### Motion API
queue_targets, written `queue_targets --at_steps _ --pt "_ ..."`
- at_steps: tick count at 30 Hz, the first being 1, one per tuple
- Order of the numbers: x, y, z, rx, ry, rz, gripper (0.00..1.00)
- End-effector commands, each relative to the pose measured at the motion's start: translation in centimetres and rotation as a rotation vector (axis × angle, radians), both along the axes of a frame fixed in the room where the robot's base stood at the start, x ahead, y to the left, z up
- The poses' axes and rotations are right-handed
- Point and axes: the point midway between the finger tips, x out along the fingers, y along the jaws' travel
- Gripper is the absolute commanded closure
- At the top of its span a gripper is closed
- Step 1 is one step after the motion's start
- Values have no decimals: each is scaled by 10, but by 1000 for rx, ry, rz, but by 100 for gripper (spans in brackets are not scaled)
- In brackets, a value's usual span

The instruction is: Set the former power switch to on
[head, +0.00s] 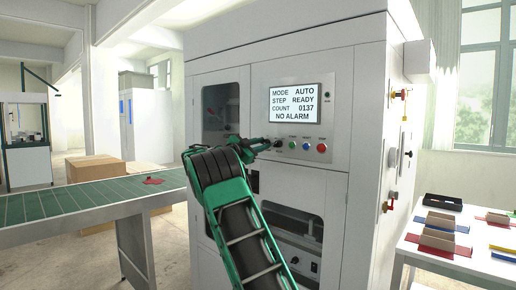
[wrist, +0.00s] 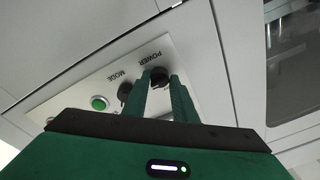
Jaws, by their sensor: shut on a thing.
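The power switch (wrist: 159,73) is a black rotary knob under the label POWER on the former's control panel (wrist: 75,107), seen upside down in the wrist view. My gripper (wrist: 161,84) has its two green fingers on either side of this knob and is shut on it. The knob's pointer and its on and off marks cannot be made out. In the head view my gripper (head: 262,146) reaches the left end of the button row and hides the power switch. The former (head: 345,75) is a tall white cabinet.
The black MODE knob (wrist: 124,92) sits close beside the fingers, with a green button (wrist: 98,103) beyond it. A screen (head: 293,103) above reads AUTO, READY and NO ALARM. A conveyor (head: 90,198) stands left and a table with boxes (head: 430,262) right.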

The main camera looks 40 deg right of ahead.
Motion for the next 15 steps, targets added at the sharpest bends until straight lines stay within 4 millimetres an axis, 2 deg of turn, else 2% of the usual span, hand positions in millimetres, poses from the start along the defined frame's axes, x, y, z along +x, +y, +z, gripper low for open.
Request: queue_targets --at_steps 1,3,11,15 --pt "4 1 -3 4 3 8 68" --pt "3 1 -3 3 3 6 58" --pt "1 1 -1 1 1 3 58" --pt "1 9 -2 2 2 4 58"
